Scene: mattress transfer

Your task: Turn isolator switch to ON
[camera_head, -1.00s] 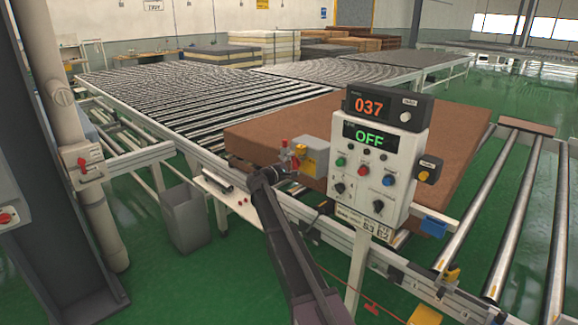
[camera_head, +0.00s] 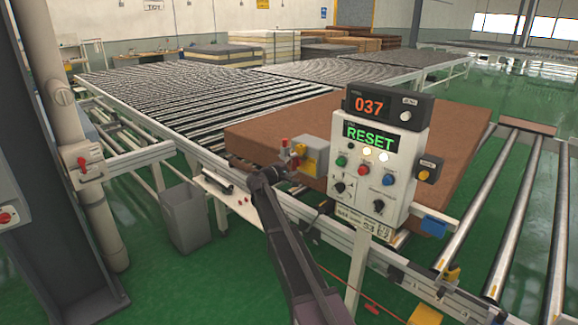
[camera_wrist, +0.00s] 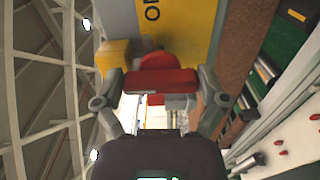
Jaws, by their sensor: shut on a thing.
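The isolator switch is a grey box with a yellow face (camera_head: 311,158) beside the brown mattress, left of the control panel. Its red handle (camera_wrist: 160,80) lies across the wrist view between my two fingers. My gripper (camera_head: 287,163) reaches the box from the left and is shut on the red handle; the fingers (camera_wrist: 162,88) sit at either end of it. In the wrist view, the yellow plate (camera_wrist: 195,25) shows part of some dark lettering, cut off and partly hidden. A yellow block (camera_wrist: 113,55) sits just left of the handle.
The white control panel (camera_head: 400,208) stands right of the switch, its display (camera_head: 369,137) reading RESET and the unit above (camera_head: 372,104) reading 037. Two lamps glow. The brown mattress (camera_head: 262,140) lies behind on the rollers. A grey bin (camera_head: 185,218) stands at left.

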